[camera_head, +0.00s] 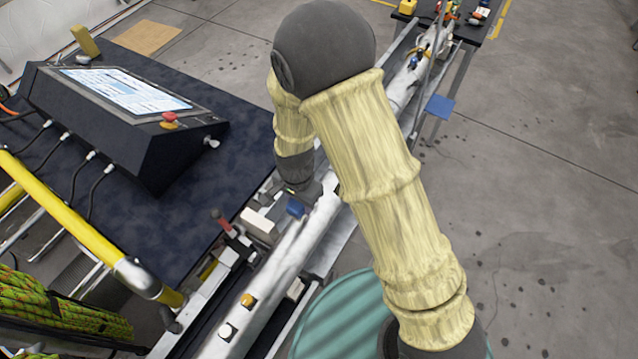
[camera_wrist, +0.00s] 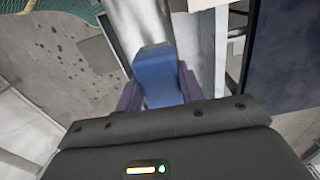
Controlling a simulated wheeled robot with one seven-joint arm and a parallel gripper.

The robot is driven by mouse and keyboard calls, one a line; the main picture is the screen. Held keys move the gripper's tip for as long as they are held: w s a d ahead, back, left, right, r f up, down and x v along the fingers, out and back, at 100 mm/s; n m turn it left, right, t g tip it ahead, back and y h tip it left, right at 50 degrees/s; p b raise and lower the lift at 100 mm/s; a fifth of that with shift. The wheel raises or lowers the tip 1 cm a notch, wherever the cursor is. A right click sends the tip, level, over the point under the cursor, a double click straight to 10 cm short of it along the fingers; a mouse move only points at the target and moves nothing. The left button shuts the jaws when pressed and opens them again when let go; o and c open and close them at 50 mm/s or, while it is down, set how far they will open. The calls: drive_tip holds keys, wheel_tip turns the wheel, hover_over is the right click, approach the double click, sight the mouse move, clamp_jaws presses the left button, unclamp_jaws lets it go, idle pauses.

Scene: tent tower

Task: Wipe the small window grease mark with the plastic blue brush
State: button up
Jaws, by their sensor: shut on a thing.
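My gripper (camera_wrist: 158,92) is shut on a blue block-like thing, which I take for the plastic blue brush (camera_wrist: 155,68). The brush sits between the two dark fingers and points away from the wrist. In the head view my gripper (camera_head: 300,200) hangs low over the pale metal rail, beside the console table, and the blue brush (camera_head: 295,208) shows at its end. I cannot tell whether the brush touches anything. I cannot make out a small window or a grease mark in either view.
A dark table (camera_head: 215,185) at left bears a black console (camera_head: 120,120) with a lit screen and red button. A long pale rail (camera_head: 285,275) with clamps runs beside it. A yellow bar (camera_head: 75,225) is at lower left. Open grey floor (camera_head: 550,200) lies at right.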

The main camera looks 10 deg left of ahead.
drive_tip(key=shift+a+r+p, duration=0.2)
drive_tip(key=shift+r+p, duration=0.35)
drive_tip(key=shift+r, duration=0.45)
drive_tip(key=shift+s+r+p, duration=0.15)
drive_tip(key=shift+r+p, duration=0.95)
drive_tip(key=shift+r, duration=0.3)
drive_tip(key=shift+d, duration=0.1)
